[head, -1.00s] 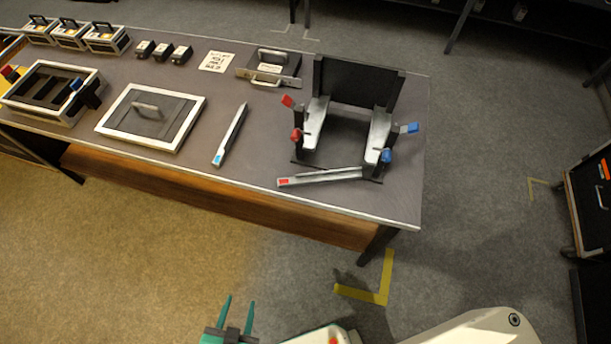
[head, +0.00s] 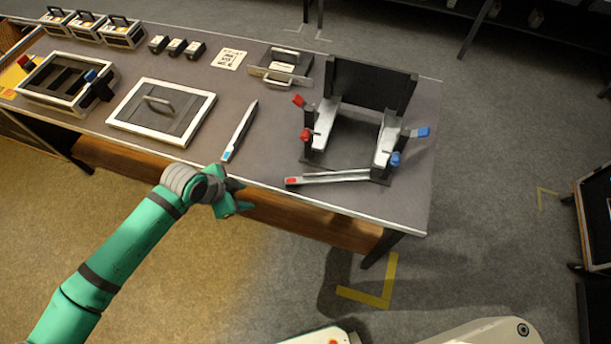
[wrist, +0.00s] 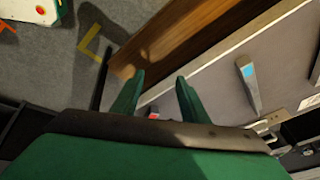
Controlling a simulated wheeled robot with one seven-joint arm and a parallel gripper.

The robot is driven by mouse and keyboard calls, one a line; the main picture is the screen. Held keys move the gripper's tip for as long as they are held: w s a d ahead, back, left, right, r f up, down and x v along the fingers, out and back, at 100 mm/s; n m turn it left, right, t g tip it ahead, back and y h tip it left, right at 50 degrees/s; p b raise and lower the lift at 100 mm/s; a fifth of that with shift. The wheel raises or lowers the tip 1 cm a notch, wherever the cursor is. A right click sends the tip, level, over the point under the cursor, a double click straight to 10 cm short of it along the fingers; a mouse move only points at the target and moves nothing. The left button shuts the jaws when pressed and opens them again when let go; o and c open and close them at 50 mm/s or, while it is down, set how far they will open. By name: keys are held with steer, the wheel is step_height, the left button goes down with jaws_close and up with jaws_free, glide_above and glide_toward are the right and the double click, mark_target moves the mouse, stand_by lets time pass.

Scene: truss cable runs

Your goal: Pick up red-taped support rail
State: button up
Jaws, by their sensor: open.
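The red-taped support rail (head: 335,177) lies on the table near its front edge, just in front of the black bracket stand. Its red tape is at its left end. In the wrist view only a small red patch of it (wrist: 153,115) shows between the finger bases; the rest is hidden by my gripper. My gripper (head: 243,197) is open and empty at the table's front edge, left of the rail and apart from it. Its two green fingers (wrist: 157,95) also show in the wrist view.
A blue-taped rail (head: 240,131) lies left of the red-taped one. The black stand (head: 372,85) with red and blue levers rises behind the rail. A framed panel (head: 162,112), a tray (head: 62,80) and a drawer-like unit (head: 283,67) stand on the table (head: 270,150).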

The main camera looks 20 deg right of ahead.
steer(key=w+d+r+m+g, duration=0.1)
steer(key=d+r+m, duration=0.1)
steer(key=d+r, duration=0.35)
steer(key=w+d+r+m+g, duration=0.2)
steer(key=d+r, duration=0.1)
steer(key=d, duration=0.5)
glide_above(305, 180)
steer(key=a, duration=0.2)
steer(key=shift+h, duration=0.4)
steer(key=f, duration=0.5)
steer(key=shift+w+a+f, duration=0.2)
steer(key=shift+w+f, duration=0.1)
steer(key=shift+w, duration=0.05)
steer(key=shift+s+x, duration=0.15)
steer(key=shift+x, duration=1.1)
steer(key=shift+s+x, duration=0.1)
steer(key=shift+x, duration=1.2)
steer(key=shift+a, duration=0.1)
jaws_close()
